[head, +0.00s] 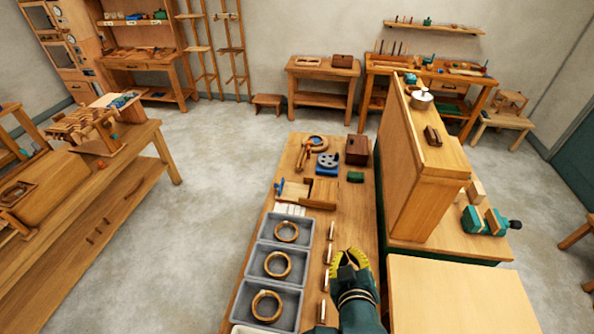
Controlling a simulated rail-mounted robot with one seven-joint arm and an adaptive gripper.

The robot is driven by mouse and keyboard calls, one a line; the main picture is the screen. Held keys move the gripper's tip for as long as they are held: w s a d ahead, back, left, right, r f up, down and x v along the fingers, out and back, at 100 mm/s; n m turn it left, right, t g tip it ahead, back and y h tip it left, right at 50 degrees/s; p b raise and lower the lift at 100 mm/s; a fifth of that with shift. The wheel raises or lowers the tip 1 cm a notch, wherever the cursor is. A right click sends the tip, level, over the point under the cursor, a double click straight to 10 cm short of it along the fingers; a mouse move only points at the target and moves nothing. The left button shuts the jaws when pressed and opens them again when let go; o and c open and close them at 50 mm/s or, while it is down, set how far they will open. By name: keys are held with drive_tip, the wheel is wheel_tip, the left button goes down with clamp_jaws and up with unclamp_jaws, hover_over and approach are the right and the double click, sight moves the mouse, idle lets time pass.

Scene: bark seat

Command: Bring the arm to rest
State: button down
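My gripper (349,262), with yellow around its dark end, is over the right side of the long wooden workbench (338,215), near the bottom of the head view. My dark green arm reaches up to it from the bottom edge. The gripper is seen from behind and above, so its fingertips are mostly hidden. I cannot tell whether it is open or shut, or whether it touches the bench. No held object shows.
Grey trays (267,297) with wooden rings stand left of my gripper. A tall wooden cabinet (422,170) rises to the right. Tools and a dark box (357,150) lie at the far end. Open floor (200,215) lies left.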

drive_tip(key=s+a+r+m+t, duration=0.1)
drive_tip(key=s+r+t, duration=0.2)
drive_tip(key=r, duration=0.8)
drive_tip(key=s+a+r+m+t, duration=0.2)
drive_tip(key=s+r+t, duration=0.1)
drive_tip(key=r, duration=0.9)
drive_tip(key=s+a+r+m+t+y, duration=0.1)
drive_tip(key=s+a+r+t, duration=0.1)
drive_tip(key=r, duration=1)
drive_tip(key=shift+s+a+r+m+t+p, duration=0.15)
drive_tip(key=shift+s+r+m+t+p, duration=0.2)
drive_tip(key=shift+s+t, duration=0.75)
drive_tip(key=shift+s+f, duration=0.1)
drive_tip(key=shift+f, duration=0.05)
